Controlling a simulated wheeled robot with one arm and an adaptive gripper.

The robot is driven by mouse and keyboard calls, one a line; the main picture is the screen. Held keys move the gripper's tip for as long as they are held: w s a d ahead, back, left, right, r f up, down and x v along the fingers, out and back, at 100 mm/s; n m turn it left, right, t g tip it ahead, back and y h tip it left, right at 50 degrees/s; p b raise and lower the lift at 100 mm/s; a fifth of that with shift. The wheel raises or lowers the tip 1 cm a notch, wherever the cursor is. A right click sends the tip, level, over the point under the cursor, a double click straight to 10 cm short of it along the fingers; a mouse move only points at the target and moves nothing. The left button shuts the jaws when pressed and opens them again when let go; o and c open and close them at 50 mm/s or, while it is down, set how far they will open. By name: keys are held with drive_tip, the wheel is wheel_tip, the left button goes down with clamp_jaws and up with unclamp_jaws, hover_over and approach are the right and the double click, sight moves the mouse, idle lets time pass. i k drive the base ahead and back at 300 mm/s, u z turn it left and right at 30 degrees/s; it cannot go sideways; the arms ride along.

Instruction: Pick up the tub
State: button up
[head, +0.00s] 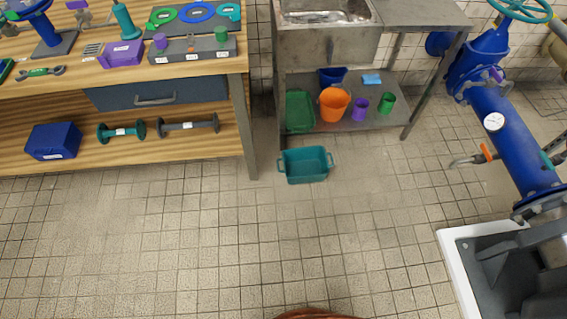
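A teal rectangular tub (305,165) with a handle at each end sits on the tiled floor. It stands just in front of the metal sink stand, right of the workbench's front leg. It looks upright and empty. My gripper is not in the head view, so I cannot see its state or its distance from the tub.
A wooden workbench (110,180) with tools stands at left. The sink stand's lower shelf (340,124) holds an orange bucket (334,104), a green tray (299,111) and cups. A blue pipe (512,140) with a gauge stands at right. The floor (250,250) in front is clear.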

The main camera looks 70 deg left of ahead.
sight(309, 164)
drive_tip(key=u, duration=1.25)
drive_tip(key=i, duration=1.7)
drive_tip(key=u, duration=2.65)
